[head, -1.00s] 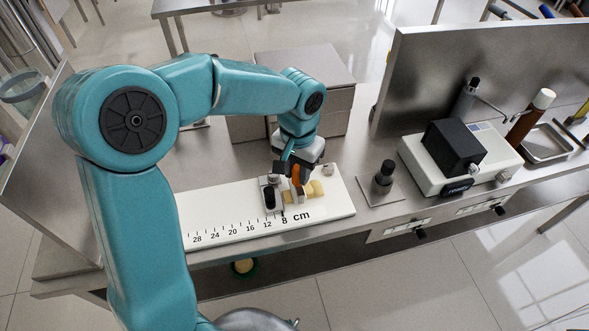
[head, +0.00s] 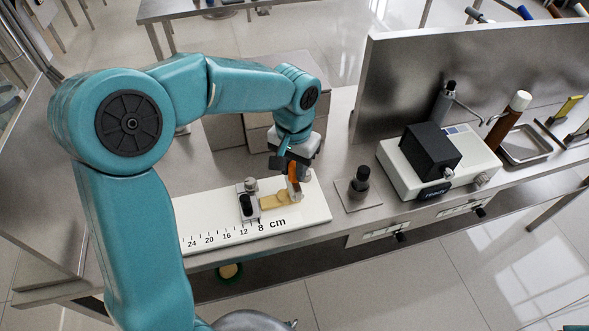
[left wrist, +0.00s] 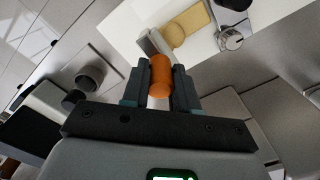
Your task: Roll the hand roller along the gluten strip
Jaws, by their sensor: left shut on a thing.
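The hand roller's orange handle (head: 293,181) stands upright in my left gripper (head: 290,166), which is shut on it. The handle also shows between the fingers in the left wrist view (left wrist: 160,75). The roller's lower end is low over the white ruled board (head: 205,205), at the right end of the gluten strip (head: 273,202). The strip is a flat tan band between the metal clamp with a black knob (head: 246,206) and the roller. It also shows in the left wrist view (left wrist: 194,20). Whether the roller presses on it is hard to tell. My right gripper is out of view.
A black-knobbed piece (head: 360,183) on a small plate stands right of the board. Further right are a white device with a black block (head: 430,152) and a metal tray (head: 524,145). Grey boxes (head: 262,135) stand behind the board. The bench's front edge runs close by.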

